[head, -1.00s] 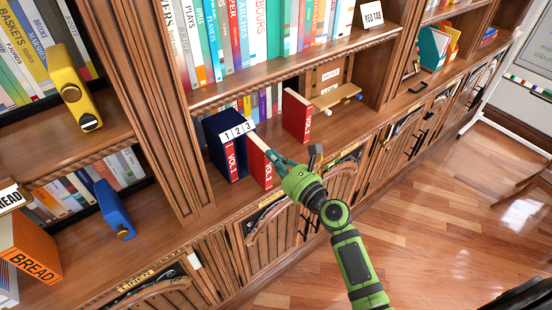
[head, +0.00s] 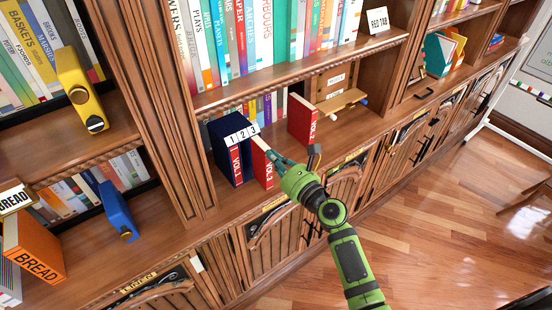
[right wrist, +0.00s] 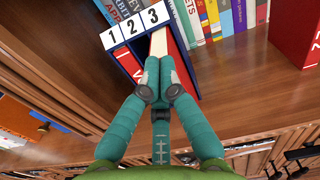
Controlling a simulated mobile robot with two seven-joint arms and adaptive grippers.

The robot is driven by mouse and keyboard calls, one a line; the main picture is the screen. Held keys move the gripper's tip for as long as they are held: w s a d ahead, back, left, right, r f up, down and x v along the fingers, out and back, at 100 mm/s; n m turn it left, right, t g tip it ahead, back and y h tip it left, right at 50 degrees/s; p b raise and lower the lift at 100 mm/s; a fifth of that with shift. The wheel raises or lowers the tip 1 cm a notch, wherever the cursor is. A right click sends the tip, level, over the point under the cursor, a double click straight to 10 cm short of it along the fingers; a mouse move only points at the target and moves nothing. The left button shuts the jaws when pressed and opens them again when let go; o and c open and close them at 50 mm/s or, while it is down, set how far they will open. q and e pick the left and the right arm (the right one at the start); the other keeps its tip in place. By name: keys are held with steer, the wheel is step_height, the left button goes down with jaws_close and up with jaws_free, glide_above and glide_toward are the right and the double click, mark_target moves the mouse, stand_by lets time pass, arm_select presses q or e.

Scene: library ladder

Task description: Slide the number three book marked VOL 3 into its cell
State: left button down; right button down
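The dark blue holder (head: 221,152) stands on the middle shelf with a 1 2 3 label strip along its top; it also shows in the right wrist view (right wrist: 128,62). A red book with white pages (head: 263,169) is under the 3 label, partly in that cell with its spine end sticking out; its pages (right wrist: 158,43) show there too. Its spine number is hard to read. My right gripper (head: 280,163) has its fingers together at this book's outer end; the fingertips (right wrist: 156,66) seem to press against it. A red VOL 1 book (head: 235,164) fills the left cell. My left gripper is out of view.
Another red book (head: 302,121) stands upright on the shelf to the right of the holder. A wooden stand (head: 341,100) is beyond it. A yellow object (head: 80,90) and a blue object (head: 118,210) are in the left bay. Bare shelf lies between holder and standing book.

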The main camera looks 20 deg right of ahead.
mark_target(260, 143)
steer(key=shift+b+x, duration=0.55)
steer(key=shift+x, duration=2.85)
steer(key=shift+s, duration=0.15)
